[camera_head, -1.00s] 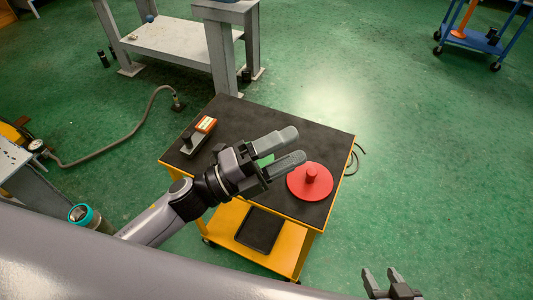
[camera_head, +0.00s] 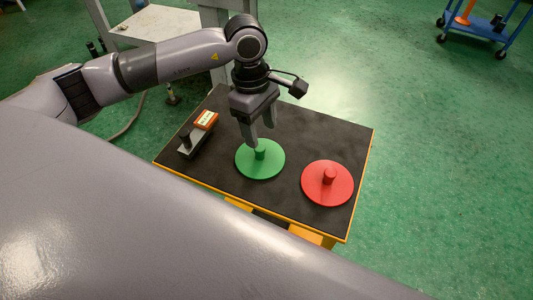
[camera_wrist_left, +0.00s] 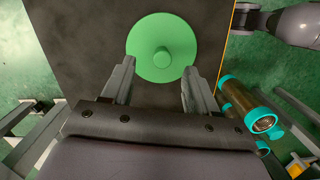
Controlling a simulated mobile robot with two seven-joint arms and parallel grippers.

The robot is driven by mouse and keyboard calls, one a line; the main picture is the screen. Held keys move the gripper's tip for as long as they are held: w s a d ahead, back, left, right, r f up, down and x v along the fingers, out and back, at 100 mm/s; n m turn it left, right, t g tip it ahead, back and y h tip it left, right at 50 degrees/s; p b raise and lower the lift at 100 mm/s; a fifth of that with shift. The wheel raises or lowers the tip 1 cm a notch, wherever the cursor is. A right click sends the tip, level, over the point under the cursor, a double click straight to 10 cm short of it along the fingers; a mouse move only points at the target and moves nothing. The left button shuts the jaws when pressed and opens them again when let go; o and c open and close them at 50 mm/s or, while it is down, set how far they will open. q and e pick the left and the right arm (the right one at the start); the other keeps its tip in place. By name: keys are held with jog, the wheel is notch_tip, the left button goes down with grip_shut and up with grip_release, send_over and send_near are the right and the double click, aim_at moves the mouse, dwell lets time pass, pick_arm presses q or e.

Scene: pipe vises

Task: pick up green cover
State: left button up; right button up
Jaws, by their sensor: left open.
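The green cover (camera_head: 262,165) is a flat round disc with a short knob in its middle. It lies on the black top of the cart (camera_head: 300,140), left of a similar red cover (camera_head: 340,190). My left gripper (camera_head: 261,136) points down just above and behind the green cover's knob, open and empty. In the left wrist view the green cover (camera_wrist_left: 178,62) lies beyond the two spread fingertips (camera_wrist_left: 158,78), with its knob roughly in line with the gap. My right gripper does not show clearly.
An orange box (camera_head: 206,120) and a dark-handled tool (camera_head: 190,146) sit at the cart's left side. A grey workbench (camera_head: 165,22) stands behind. A blue trolley (camera_head: 488,28) is far off at the upper right. The floor right of the cart is clear.

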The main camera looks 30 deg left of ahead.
aim_at(260, 148)
pick_arm(q)
jog(key=f, duration=0.7)
jog(key=shift+s, duration=0.25)
jog(key=shift+c, duration=0.2)
grip_shut()
